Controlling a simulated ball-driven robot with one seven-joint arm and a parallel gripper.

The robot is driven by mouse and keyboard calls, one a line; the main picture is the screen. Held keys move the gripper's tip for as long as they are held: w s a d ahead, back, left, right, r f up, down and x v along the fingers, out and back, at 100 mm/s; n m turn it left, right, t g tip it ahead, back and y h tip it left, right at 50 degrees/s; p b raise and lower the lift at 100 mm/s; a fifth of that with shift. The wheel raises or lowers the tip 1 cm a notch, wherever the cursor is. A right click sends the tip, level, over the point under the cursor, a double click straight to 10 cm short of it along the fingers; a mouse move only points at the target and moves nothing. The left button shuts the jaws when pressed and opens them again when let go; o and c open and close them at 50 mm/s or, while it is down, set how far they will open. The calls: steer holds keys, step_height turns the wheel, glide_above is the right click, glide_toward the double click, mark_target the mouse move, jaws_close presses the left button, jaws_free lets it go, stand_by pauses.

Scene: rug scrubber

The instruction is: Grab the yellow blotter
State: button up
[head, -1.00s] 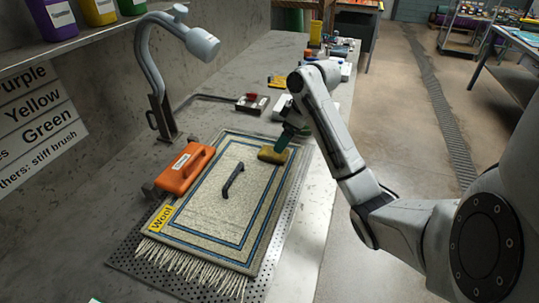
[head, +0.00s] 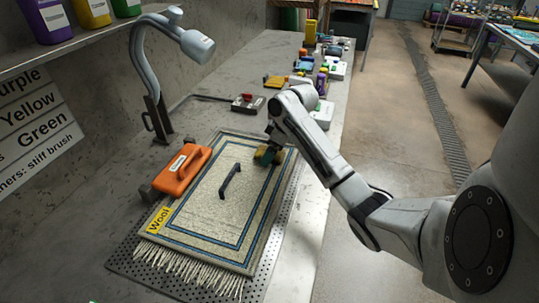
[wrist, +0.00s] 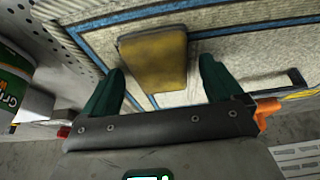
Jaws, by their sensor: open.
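The yellow blotter (wrist: 155,58), a flat rounded block, lies on the far right part of the cream rug (head: 215,205). In the head view the blotter (head: 277,158) is partly hidden by my gripper (head: 267,152). My gripper, with dark green fingers, also shows in the wrist view (wrist: 162,78). It is open, with the blotter ahead of and between its fingertips. A gap shows on both sides, and I cannot tell whether either finger touches it.
The rug, tagged Wool, lies on a perforated plate (head: 130,262). A black handle (head: 230,181) is on the rug, and an orange tool (head: 181,170) stands at its left edge. A lamp (head: 147,70) rises behind. Bottles and small items crowd the far bench.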

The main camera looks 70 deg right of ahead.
steer(key=shift+f, duration=0.1)
steer(key=shift+c, duration=0.3)
steer(key=c, duration=1.1)
